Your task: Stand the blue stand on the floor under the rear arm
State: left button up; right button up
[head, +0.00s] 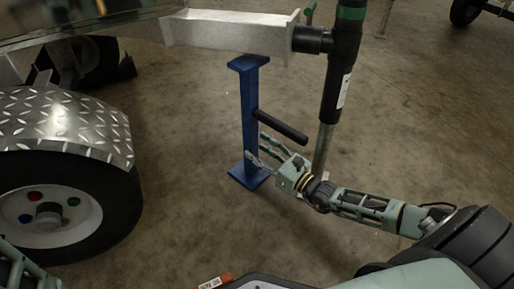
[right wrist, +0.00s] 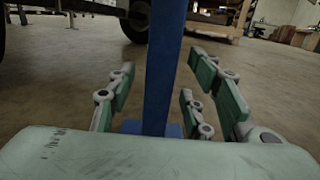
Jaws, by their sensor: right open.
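The blue stand (head: 249,110) is upright on the floor, with its square base plate down and its top plate under the end of the silver rear arm (head: 225,32). The top plate looks close to or against the arm's underside; I cannot tell if they touch. A black handle sticks out from the post to the right. My right gripper (head: 257,146) is open at the lower part of the post, below the handle. In the right wrist view the blue post (right wrist: 164,70) stands between the spread fingers. My left gripper is not in view.
A black and green jack post (head: 342,70) with a silver lower tube stands just right of the stand, joined to the arm's end. A trailer wheel (head: 50,215) under a diamond-plate fender (head: 65,125) is at left. The floor at right is mostly clear.

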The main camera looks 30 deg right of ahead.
jog(key=p+v, duration=0.4)
jog(key=v, duration=0.6)
jog(key=shift+s+d, duration=0.15)
jog(key=shift+s, duration=0.25)
